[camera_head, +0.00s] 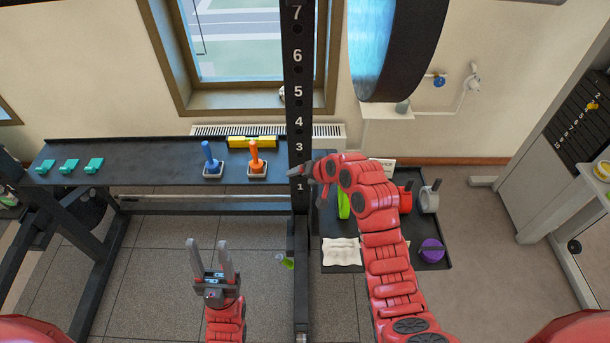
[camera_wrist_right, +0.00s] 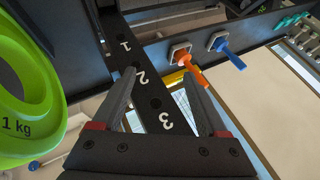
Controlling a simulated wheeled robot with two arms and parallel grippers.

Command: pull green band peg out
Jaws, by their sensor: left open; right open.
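A small light-green piece (camera_head: 283,262), possibly the green band peg, shows low beside the numbered black upright (camera_head: 300,125) in the head view; I cannot tell how it is seated. My right gripper (camera_head: 299,178) is at the upright, near its lower numbers. In the wrist view my right gripper (camera_wrist_right: 159,74) is open, with the upright (camera_wrist_right: 153,103) showing between and beyond its fingers. No green peg shows between them. My left gripper (camera_head: 207,243) is open and empty, pointing up, below the shelf and left of the upright.
A blue peg (camera_head: 211,159) and an orange peg (camera_head: 256,158) stand in square bases on the black shelf (camera_head: 140,155), with a yellow block (camera_head: 252,142) behind. Several teal pieces (camera_head: 69,166) lie left. A green 1 kg weight (camera_wrist_right: 30,92) is close to my right gripper.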

